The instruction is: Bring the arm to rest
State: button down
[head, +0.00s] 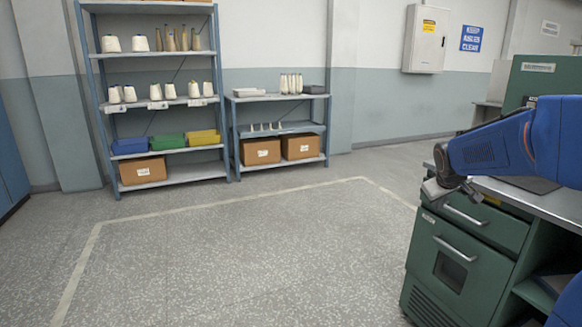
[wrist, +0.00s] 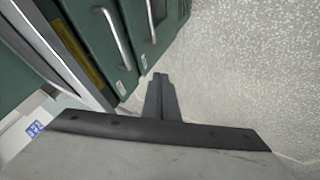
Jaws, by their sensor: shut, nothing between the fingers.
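My arm, blue with a dark wrist, reaches in from the right edge of the head view. My gripper (head: 436,187) is at its end, in front of the green cabinet's upper corner and worktop edge. In the wrist view my gripper's fingers (wrist: 158,78) are together and hold nothing. Beyond them are the speckled floor and the cabinet's drawer fronts with metal handles. Whether the gripper touches the cabinet cannot be told from the head view.
The green cabinet (head: 450,285) with drawers stands at the right. A tall shelf (head: 160,100) with thread cones, bins and a box, and a low shelf (head: 280,127) with boxes, stand at the back wall. The taped floor area (head: 240,250) is clear.

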jog(key=s+a+f+y, duration=0.1)
jog(key=s+a+f, duration=0.1)
jog(key=s+a, duration=0.5)
jog(key=s+a+f+m+g+y, duration=0.1)
jog(key=s+a, duration=0.5)
jog(key=s, duration=1.1)
jog(key=s+a+f+m+y, duration=0.1)
jog(key=s+a+f, duration=0.3)
jog(key=s+a, duration=0.3)
jog(key=s, duration=0.5)
jog(key=shift+s+a+g+y, duration=0.15)
jog(key=shift+a+g+y, duration=0.15)
jog(key=shift+a+g, duration=0.1)
